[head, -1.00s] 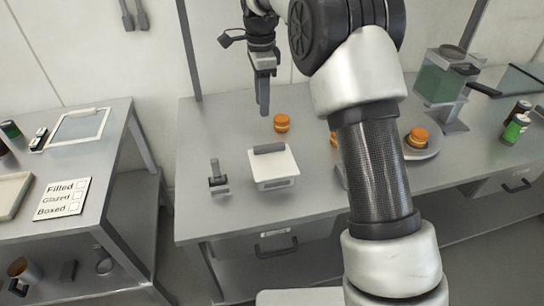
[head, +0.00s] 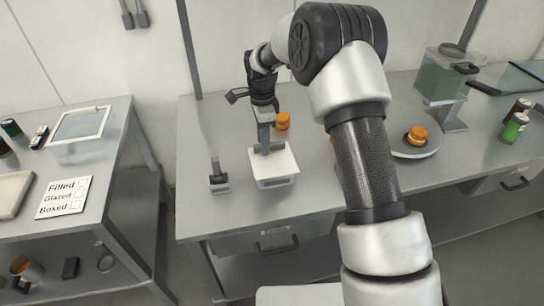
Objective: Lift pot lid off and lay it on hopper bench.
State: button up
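The pot (head: 277,181) is a white square container on the hopper bench (head: 215,125), left of my arm. Its pale lid (head: 285,161) sits on top, with a dark grey bar handle (head: 275,147) across its far part. My gripper (head: 265,149) points down at the handle, and its fingers cover part of it. I cannot tell whether the fingers are closed on the handle. The lid looks level and seated on the pot.
A small dark-handled tool (head: 218,180) stands just left of the pot. An orange round (head: 282,121) lies behind it. Another round (head: 417,134) is on a plate near the green hopper (head: 441,80). The bench is bare at the back left. A side table (head: 100,155) stands at left.

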jog(key=shift+f, duration=0.25)
grip_shut()
jog(key=shift+r, duration=0.1)
notch_tip(320, 180, up, 15)
jog(key=p, duration=0.3)
dwell(0.6)
